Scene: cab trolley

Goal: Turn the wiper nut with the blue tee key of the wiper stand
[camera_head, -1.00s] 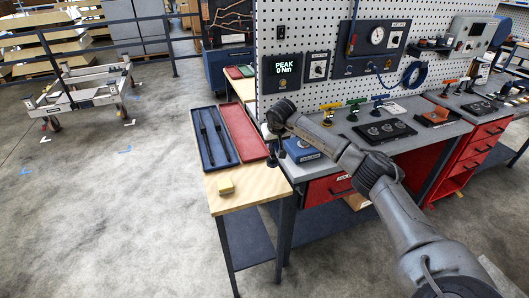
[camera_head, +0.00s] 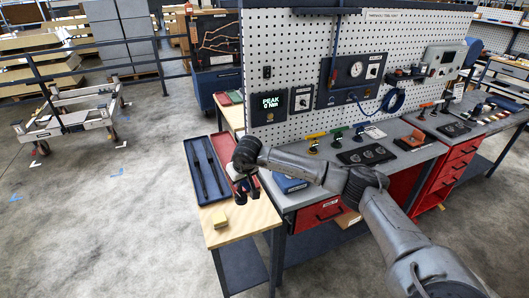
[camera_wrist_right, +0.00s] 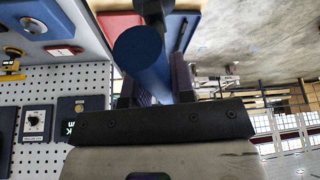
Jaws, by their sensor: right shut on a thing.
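My right gripper (camera_head: 246,192) is above the red tray at the front left of the bench. In the right wrist view, my right gripper (camera_wrist_right: 152,88) is shut on a blue round bar, which looks like the handle of the blue tee key (camera_wrist_right: 146,55). A dark shaft runs from the bar toward the top of that view. In the head view the held key is mostly hidden by the gripper. A blue block (camera_head: 291,184), possibly the wiper stand, sits on the bench corner right of the gripper. I cannot make out the wiper nut. My left gripper is not in view.
Yellow (camera_head: 315,136), green (camera_head: 338,131) and blue (camera_head: 361,126) handled tools stand on the bench. A pegboard (camera_head: 290,60) rises behind.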

